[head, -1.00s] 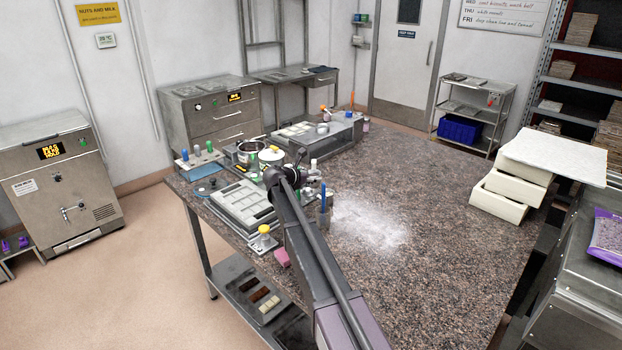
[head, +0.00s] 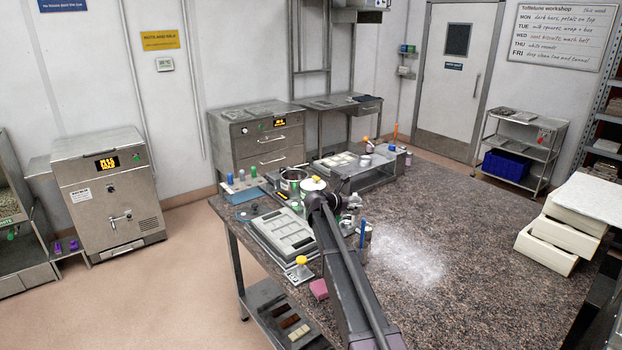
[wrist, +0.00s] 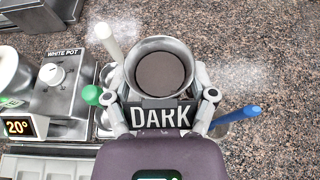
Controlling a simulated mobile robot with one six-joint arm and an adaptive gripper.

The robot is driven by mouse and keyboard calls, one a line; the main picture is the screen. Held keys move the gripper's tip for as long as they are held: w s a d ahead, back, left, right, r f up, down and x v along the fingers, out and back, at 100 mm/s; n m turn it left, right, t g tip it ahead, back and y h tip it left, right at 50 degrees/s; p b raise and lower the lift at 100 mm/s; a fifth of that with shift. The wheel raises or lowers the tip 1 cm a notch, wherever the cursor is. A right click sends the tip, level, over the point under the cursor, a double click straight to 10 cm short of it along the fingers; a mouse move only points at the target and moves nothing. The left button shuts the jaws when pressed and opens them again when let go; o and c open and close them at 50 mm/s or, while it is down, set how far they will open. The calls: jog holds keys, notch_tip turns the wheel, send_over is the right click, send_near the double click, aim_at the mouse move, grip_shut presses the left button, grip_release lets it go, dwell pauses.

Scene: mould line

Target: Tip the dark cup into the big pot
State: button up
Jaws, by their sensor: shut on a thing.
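The dark cup (wrist: 160,72) is a metal cup with a flared rim and a "DARK" label, holding dark brown contents. In the wrist view my gripper (wrist: 160,97) is shut around it, one finger on each side, and its mouth faces the camera. In the head view my arm hides most of the cup and gripper. An open round pot with a dark inside, apparently the big pot (head: 293,181), stands at the far left part of the table, beyond my arm's end. A metal vessel at the top left of the wrist view is cut off; I cannot tell whether it is this pot.
The "WHITE POT" unit (wrist: 62,72) stands left of the cup. A blue-handled tool (wrist: 236,117) is close on the right. A grey mould tray (head: 284,232) lies left of my arm. The speckled table (head: 470,250) is mostly clear to the right, with white powder.

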notch_tip(320, 180, up, 10)
jog(key=p, duration=0.9)
jog(key=shift+s, duration=0.1)
